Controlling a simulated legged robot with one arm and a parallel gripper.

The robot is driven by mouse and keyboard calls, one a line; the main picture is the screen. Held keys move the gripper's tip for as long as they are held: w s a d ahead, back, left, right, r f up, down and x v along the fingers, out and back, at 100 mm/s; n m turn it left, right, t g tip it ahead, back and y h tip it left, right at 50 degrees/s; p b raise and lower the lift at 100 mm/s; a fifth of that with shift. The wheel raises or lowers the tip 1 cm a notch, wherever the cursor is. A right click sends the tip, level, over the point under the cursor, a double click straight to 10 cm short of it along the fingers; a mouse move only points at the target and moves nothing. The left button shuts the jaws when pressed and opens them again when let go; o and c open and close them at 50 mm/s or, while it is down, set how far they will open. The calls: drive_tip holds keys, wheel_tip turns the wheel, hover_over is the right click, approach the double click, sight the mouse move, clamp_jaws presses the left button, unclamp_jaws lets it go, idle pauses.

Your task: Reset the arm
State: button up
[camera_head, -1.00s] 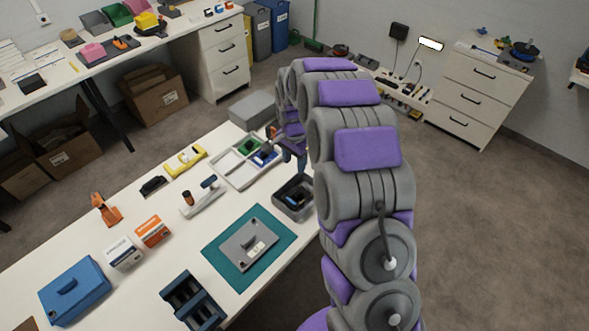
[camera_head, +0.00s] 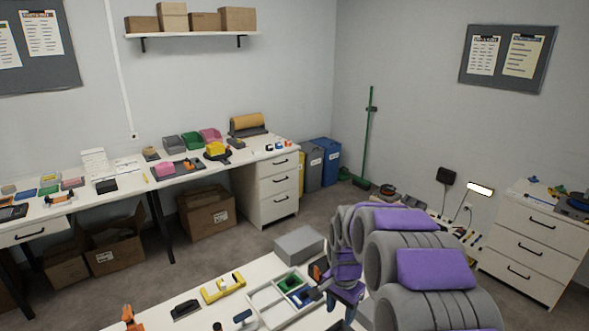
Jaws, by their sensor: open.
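My arm, grey with purple pads, rises from the bottom right and bends over towards the white workbench (camera_head: 222,308). My gripper (camera_head: 334,306) is at its far end, low over the right part of this bench, pointing down. Its purple fingers are apart and the gripper is open. Nothing shows between the fingers. It is just right of a light divided tray (camera_head: 268,296) holding green and blue pieces. Whether it touches the tray or the bench I cannot tell. The lower arm and the near bench are cut off by the frame.
A grey box (camera_head: 299,242) stands behind the tray. A yellow tool (camera_head: 222,288) and a black item (camera_head: 185,308) lie to its left. Cartons (camera_head: 207,212) stand under the back bench. A drawer cabinet (camera_head: 530,245) stands at right. The floor between is partly clear.

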drive_tip(key=s+r+n, duration=0.3)
drive_tip(key=s+r, duration=0.2)
drive_tip(key=s, duration=0.5)
drive_tip(key=s+r+n, duration=0.2)
drive_tip(key=s+r, duration=0.3)
drive_tip(key=s, duration=0.5)
drive_tip(key=s+d+n+g, duration=0.1)
drive_tip(key=s+n, duration=0.3)
drive_tip(key=s, duration=1.3)
drive_tip(key=shift+d+r+g, duration=0.15)
drive_tip(key=shift+d+g, duration=0.15)
